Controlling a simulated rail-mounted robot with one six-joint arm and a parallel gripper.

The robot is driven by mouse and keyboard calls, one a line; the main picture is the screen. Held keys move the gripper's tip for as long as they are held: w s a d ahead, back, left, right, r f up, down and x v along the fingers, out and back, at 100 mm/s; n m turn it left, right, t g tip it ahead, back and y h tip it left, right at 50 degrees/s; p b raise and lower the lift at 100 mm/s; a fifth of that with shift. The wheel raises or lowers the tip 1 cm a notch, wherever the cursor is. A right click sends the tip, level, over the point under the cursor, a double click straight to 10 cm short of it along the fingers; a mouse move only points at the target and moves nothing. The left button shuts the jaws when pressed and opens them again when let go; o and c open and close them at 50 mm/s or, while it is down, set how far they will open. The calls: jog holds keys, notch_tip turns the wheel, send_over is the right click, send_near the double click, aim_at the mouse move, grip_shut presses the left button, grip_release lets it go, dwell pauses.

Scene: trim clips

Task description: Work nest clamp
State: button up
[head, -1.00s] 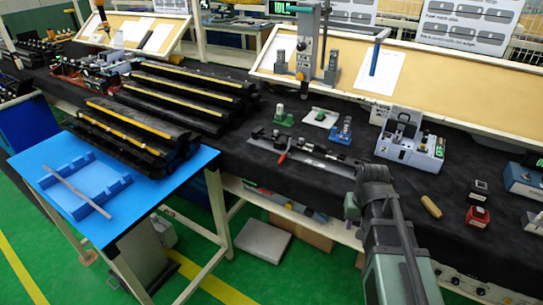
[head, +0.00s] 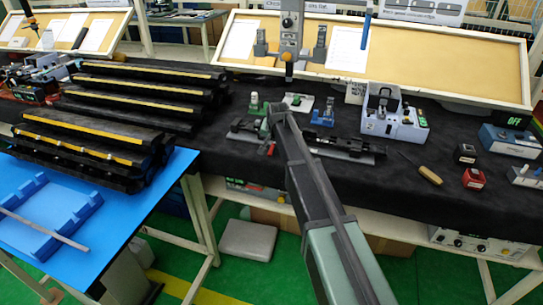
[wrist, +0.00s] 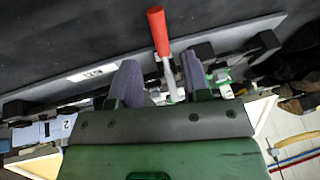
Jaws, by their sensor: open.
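The work nest is a long grey bar (head: 350,154) with black blocks, lying on the black bench top; my arm hides its middle in the head view. The clamp has a red handle (head: 271,148), at the bar's front edge. In the wrist view the red handle (wrist: 157,32) and its silver lever show between the two fingers of my open gripper (wrist: 159,68). I cannot tell whether either finger touches the lever. The bar (wrist: 60,82) runs across behind the fingers and carries a small white label. My gripper's fingers are hard to make out in the head view.

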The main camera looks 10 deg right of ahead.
aim_at(272, 147)
jog(key=b+x, duration=0.3)
jog(key=x, duration=0.2)
jog(key=shift+f, duration=0.3)
jog(key=shift+r, duration=0.15)
grip_shut()
jog(key=shift+a, duration=0.1)
